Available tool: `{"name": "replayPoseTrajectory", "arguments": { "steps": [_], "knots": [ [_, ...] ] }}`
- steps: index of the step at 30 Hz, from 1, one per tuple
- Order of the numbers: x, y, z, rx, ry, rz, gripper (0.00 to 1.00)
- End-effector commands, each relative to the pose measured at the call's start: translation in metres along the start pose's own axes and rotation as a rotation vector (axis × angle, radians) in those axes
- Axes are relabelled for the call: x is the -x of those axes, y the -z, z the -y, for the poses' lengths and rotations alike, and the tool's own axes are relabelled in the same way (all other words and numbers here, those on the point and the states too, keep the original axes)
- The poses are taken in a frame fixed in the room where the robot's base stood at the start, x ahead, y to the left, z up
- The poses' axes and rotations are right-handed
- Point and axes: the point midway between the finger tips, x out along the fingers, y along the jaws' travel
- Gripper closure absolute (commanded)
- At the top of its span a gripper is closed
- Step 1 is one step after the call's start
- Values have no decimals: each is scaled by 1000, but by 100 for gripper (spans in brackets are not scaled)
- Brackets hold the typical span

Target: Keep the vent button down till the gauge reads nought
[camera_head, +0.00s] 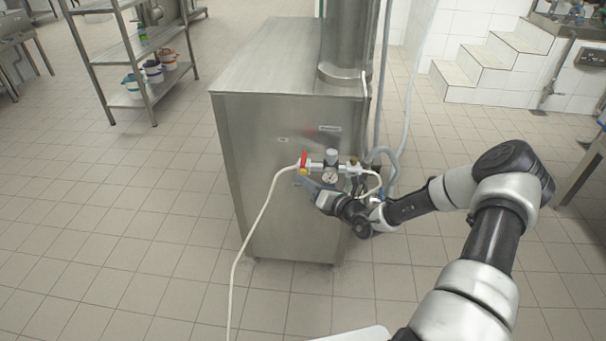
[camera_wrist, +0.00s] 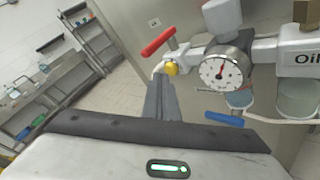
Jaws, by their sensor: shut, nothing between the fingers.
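The round white gauge (camera_head: 329,176) sits on the air unit fixed to the front of a steel cabinet. In the wrist view the gauge (camera_wrist: 220,71) has a red needle pointing about straight up; its figures are too small to read. A yellow button (camera_wrist: 171,69) is left of the gauge, below a red lever (camera_wrist: 158,41). My gripper (camera_wrist: 158,82) is shut and empty, its fingertips right at the yellow button. I cannot tell whether they touch it or press it in. In the head view my gripper (camera_head: 306,181) is just below the red lever.
A white hose (camera_head: 262,215) runs from the unit's left end to the floor. Bowls (camera_wrist: 298,98) and a blue lever (camera_wrist: 224,119) are close to the right of my fingers. The steel cabinet (camera_head: 250,130) stands behind.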

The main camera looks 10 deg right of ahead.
Motion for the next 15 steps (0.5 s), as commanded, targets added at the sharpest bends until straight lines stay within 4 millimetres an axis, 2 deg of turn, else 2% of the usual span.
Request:
{"name": "replayPoseTrajectory", "arguments": {
  "steps": [15],
  "knots": [
    [-4, -2, 3, 0, 0, 0, 100]
  ]
}}
